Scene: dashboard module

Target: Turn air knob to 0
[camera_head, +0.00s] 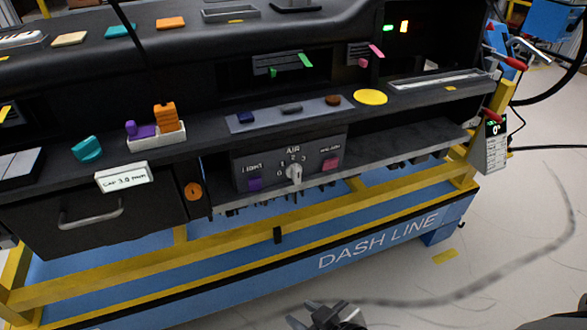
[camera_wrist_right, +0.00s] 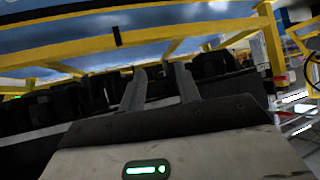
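The air knob (camera_head: 294,173) is a small pale knob low on the dark control panel (camera_head: 240,168), under the word AIR. Small digits are printed around it. It stands roughly upright in the picture; I cannot tell which digit it points to. My right gripper (camera_head: 327,310) is at the bottom edge of the head view, well below and in front of the knob, apart from it. In the right wrist view its two fingers (camera_wrist_right: 161,78) stand apart with nothing between them. The knob is not identifiable there. My left gripper is not in view.
A purple button (camera_head: 254,184) and a pink button (camera_head: 330,163) flank the knob. The dashboard shelf above holds coloured blocks and a yellow disc (camera_head: 370,97). A yellow-and-blue frame (camera_head: 230,245) runs below the panel. The floor in front is mostly clear, with a dark cable-like line.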

